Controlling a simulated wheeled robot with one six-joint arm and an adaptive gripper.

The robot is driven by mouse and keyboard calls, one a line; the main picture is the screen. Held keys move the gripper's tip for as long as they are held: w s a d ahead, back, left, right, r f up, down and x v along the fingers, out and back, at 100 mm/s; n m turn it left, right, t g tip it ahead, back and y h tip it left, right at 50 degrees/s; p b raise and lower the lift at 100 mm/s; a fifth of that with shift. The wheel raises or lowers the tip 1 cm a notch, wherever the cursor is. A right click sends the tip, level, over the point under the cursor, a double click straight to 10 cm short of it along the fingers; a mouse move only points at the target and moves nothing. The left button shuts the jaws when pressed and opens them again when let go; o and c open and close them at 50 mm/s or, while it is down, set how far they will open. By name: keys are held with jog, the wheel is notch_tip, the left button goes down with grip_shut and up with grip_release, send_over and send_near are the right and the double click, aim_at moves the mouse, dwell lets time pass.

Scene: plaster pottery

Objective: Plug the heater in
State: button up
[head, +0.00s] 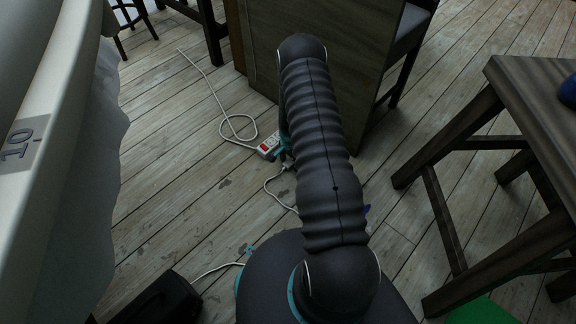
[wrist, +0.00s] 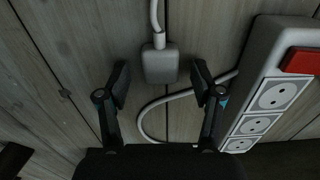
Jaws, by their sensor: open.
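A pale grey plug (wrist: 160,65) lies on the floor in the wrist view, its white cord running up out of the picture. My gripper (wrist: 160,82) is open, its fingertips on either side of the plug's lower end with gaps on both sides. Its grip on the plug is not closed. The power strip (wrist: 253,68) lies to the right, with several round sockets that look empty and a red switch. In the head view the strip (head: 264,152) and plug (head: 287,167) lie beyond my arm, which hides most of my gripper. A black box (head: 160,302), possibly the heater, has a white cord.
The strip's white cable (head: 216,95) curls across the plank floor. A wooden cabinet (head: 350,60) stands just beyond the strip. A wooden stool or table (head: 500,95) is at right, and a white tub-like object (head: 60,80) at left. The floor between them is mostly clear.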

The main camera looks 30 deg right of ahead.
aim_at(290, 162)
jog(key=shift+c, duration=0.3)
jog(key=c, duration=1.1)
jog(key=shift+r, duration=0.15)
jog(key=shift+r, duration=0.55)
notch_tip(290, 162, up, 3)
jog(key=shift+w+f+p, duration=0.1)
jog(key=shift+f+p, duration=0.05)
jog(key=shift+p, duration=0.2)
jog(key=s+d+r, duration=0.5)
jog(key=d+r, duration=0.2)
jog(key=d, duration=0.3)
jog(key=shift+s+d+p, duration=0.2)
jog(key=shift+d+p, duration=0.05)
jog(key=shift+p, duration=0.15)
